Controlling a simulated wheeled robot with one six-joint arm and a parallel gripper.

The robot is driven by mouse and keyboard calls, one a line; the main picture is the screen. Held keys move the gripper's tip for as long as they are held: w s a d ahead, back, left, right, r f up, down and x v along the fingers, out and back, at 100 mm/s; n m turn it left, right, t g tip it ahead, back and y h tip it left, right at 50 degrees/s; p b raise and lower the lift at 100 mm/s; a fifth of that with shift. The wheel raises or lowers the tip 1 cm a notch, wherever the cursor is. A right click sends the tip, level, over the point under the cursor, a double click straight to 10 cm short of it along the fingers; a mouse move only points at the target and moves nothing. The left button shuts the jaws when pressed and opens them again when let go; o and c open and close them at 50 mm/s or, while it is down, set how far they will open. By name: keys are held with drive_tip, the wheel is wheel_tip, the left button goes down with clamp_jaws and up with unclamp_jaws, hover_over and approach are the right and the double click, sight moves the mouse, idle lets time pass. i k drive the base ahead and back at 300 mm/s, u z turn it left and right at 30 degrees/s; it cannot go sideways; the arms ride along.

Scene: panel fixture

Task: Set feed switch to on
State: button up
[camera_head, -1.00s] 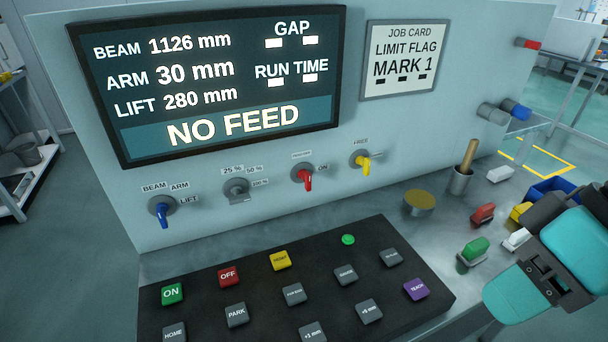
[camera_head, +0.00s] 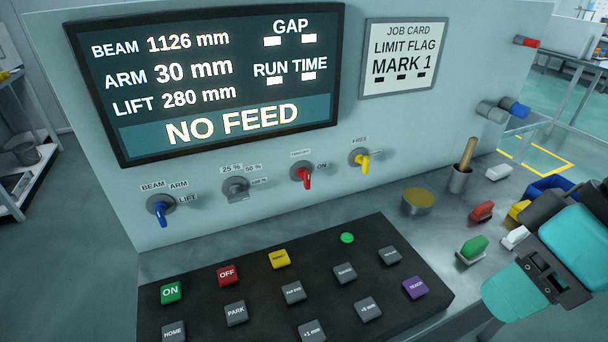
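The display (camera_head: 205,80) on the grey-blue panel reads "NO FEED". Below it is a red-handled rotary switch (camera_head: 304,175) with an "ON" label at its right and a smaller, unreadable label at its upper left. Its red lever points down, not toward "ON". No label that I can read says "feed". My arm shows at the lower right edge as teal and dark links, well to the right of the red switch. My gripper's fingers do not show, and nothing touches the switch.
Beside it are a blue switch (camera_head: 161,209), a grey switch (camera_head: 236,188) and a yellow switch (camera_head: 361,160). A black keypad (camera_head: 260,295) lies below. A wooden-handled tool in a cup (camera_head: 460,180) and coloured blocks stand at right. The space before the switches is clear.

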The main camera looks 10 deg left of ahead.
sight(305, 174)
drive_tip(key=z, duration=2.4)
drive_tip(key=k, duration=0.5)
drive_tip(key=u, duration=1.45)
